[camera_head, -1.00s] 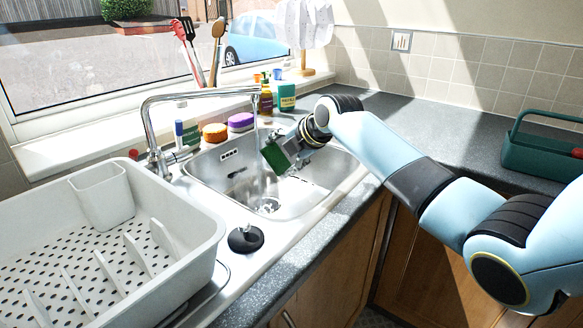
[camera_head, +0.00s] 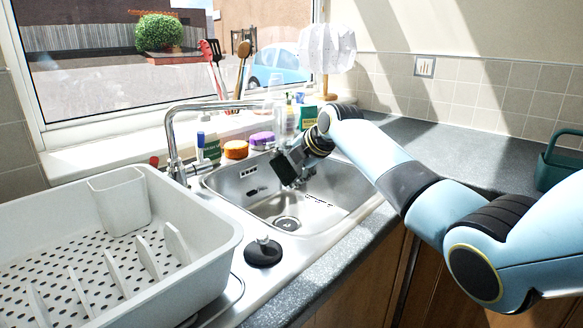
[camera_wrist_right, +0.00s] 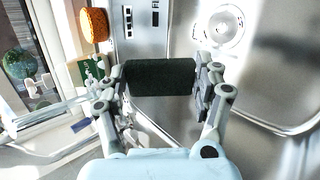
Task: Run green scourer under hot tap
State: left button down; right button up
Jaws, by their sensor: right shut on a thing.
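The scourer (camera_wrist_right: 160,77) is a dark green block held across between the two fingers of my right gripper (camera_wrist_right: 160,80) in the right wrist view. In the head view my right gripper (camera_head: 292,167) is shut on it over the back of the steel sink basin (camera_head: 335,190). The scourer looks dark there and is partly hidden. The chrome tap (camera_head: 174,145) arches over the basin, with its spout end above and slightly left of the scourer. A red knob (camera_head: 154,160) sits by its base. A pale, see-through blur near the spout cannot be told clearly as water. My left gripper is out of view.
A white dish rack (camera_head: 222,232) fills the left. A black plug (camera_head: 263,253) stands on the sink's front edge. An orange sponge (camera_head: 235,149), a purple sponge (camera_head: 262,138) and bottles line the back. A green caddy (camera_head: 560,165) is far right.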

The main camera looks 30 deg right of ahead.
jog(key=s+p, duration=0.2)
jog(key=shift+s+d+r+p, duration=0.15)
jog(key=shift+s+r+p, duration=0.05)
jog(key=shift+p, duration=0.1)
jog(key=s+p, duration=0.1)
jog(key=s, duration=0.1)
jog(key=s+p, duration=0.3)
jog(key=shift+s+d+f, duration=0.2)
jog(key=shift+s+d, duration=0.1)
dwell(1.2)
jog(key=p+v, duration=0.6)
jog(key=shift+s+p, duration=0.25)
jog(key=shift+p, duration=0.05)
